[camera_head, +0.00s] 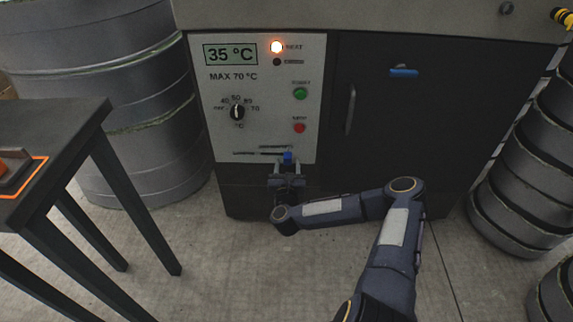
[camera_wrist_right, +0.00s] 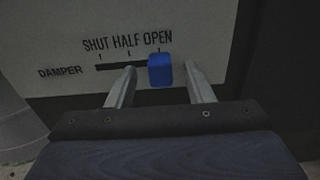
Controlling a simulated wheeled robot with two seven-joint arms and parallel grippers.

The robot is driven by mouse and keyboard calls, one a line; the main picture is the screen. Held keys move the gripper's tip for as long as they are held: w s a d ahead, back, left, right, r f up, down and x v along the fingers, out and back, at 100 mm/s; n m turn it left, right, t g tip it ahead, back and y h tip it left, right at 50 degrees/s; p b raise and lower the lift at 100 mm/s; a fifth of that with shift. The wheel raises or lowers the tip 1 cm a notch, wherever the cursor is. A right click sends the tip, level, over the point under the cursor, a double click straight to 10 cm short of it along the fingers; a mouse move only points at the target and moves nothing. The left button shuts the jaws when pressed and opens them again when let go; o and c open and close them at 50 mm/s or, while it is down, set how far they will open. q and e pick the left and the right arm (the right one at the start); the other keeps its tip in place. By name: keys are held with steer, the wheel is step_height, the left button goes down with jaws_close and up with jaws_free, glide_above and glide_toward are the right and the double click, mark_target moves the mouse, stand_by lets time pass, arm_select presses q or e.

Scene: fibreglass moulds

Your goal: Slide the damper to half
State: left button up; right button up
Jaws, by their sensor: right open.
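The damper is a blue slider knob (camera_wrist_right: 160,70) on a horizontal slot (camera_wrist_right: 112,67) in the white panel. The slot is labelled SHUT, HALF and OPEN, and the knob stands under OPEN at the right end. It also shows low on the panel in the head view, as a small blue knob (camera_head: 288,157). My right gripper (camera_wrist_right: 160,82) is open, with one finger to the left of the knob and one to the right. It also shows below the knob in the head view (camera_head: 287,168). My left gripper is in neither view.
The white control panel (camera_head: 215,140) has a 35 °C display, a dial (camera_head: 237,112), a green button (camera_head: 300,93) and a red button (camera_head: 299,128). A dark door with a handle (camera_head: 350,108) is to the right. A dark table (camera_head: 85,118) stands at left.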

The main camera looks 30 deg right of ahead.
steer(key=shift+x, duration=1)
steer(key=shift+c, duration=0.5)
jaws_close()
